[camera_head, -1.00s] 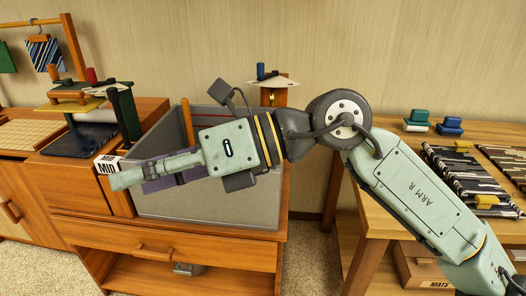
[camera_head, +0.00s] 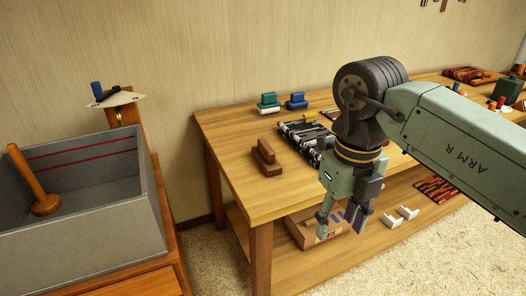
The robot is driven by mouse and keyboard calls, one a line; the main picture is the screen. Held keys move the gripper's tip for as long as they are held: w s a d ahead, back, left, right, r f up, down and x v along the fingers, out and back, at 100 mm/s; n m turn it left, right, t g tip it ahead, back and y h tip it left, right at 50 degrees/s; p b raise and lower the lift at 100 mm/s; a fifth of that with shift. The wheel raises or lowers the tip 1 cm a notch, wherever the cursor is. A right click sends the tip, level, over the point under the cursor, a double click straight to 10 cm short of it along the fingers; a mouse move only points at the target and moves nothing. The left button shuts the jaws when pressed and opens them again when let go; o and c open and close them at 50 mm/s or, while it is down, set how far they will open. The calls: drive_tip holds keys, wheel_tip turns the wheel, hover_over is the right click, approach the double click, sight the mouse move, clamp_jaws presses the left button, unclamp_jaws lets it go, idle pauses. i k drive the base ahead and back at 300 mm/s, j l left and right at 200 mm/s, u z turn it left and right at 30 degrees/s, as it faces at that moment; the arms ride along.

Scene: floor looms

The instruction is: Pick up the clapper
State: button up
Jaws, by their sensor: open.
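A brown wooden block with a raised grip, which looks like the clapper (camera_head: 268,160), lies on the left part of the wooden table's top, near its front edge. My gripper (camera_head: 342,226) hangs pointing down to the right of it in the picture, apart from it. Its two fingers are spread and nothing is between them. The fingertips show against the lower shelf.
The wooden table (camera_head: 232,150) also bears a green block (camera_head: 269,104), a blue block (camera_head: 297,101) and dark striped pieces (camera_head: 300,135). A box (camera_head: 300,228) and white brackets (camera_head: 408,212) are on the lower shelf. A grey bin (camera_head: 110,225) holding a wooden spindle (camera_head: 38,190) stands at left.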

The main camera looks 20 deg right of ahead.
sight(264, 156)
drive_tip(key=i, duration=1.4)
